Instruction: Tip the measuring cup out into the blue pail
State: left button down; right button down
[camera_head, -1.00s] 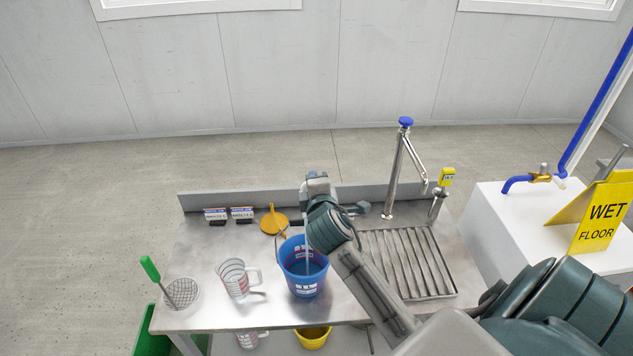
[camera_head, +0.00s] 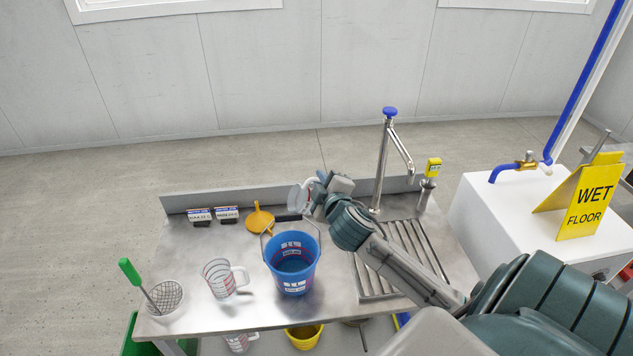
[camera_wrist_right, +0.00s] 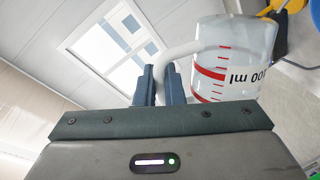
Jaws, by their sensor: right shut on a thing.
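My right gripper (camera_head: 322,188) is shut on the handle of a clear measuring cup (camera_head: 300,198) with red marks. It holds the cup above the back of the steel bench, behind and slightly right of the blue pail. The blue pail (camera_head: 292,272) stands upright on the bench with bluish liquid visible inside. My left gripper is not in view.
A yellow funnel (camera_head: 260,218) lies behind. A tap (camera_head: 382,165) and ribbed drainer (camera_head: 405,258) are at right. A yellow pail (camera_head: 304,336) is below.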

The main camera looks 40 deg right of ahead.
jog(key=shift+s+d+f+m+b, duration=0.3)
jog(key=shift+d+m+b, duration=0.25)
jog(key=shift+m, duration=0.35)
jog(key=shift+s+d+m, duration=0.1)
jog(key=shift+d+m, duration=0.15)
jog(key=shift+m, duration=0.25)
jog(key=shift+s+d+f+m+t+y+b, duration=0.15)
jog(key=shift+f+m+t+y+b, duration=0.2)
jog(key=shift+f+m+b, duration=0.35)
jog(key=shift+d+m+b, duration=0.2)
jog(key=shift+m+b, duration=0.3)
jog(key=shift+m, duration=0.1)
notch_tip(320, 180, down, 4)
jog(key=m+b, duration=0.2)
jog(key=b, duration=0.1)
jog(key=m+t+b, duration=0.1)
jog(key=m+b, duration=0.1)
jog(key=b, duration=0.1)
jog(key=shift+a+m+t, duration=0.15)
jog(key=shift+m+t, duration=0.1)
jog(key=shift+m, duration=0.05)
jog(key=shift+a+f+m+b, duration=0.15)
jog(key=shift+f+m+b, duration=0.15)
jog(key=shift+m+b, duration=0.3)
jog(key=shift+r, duration=0.1)
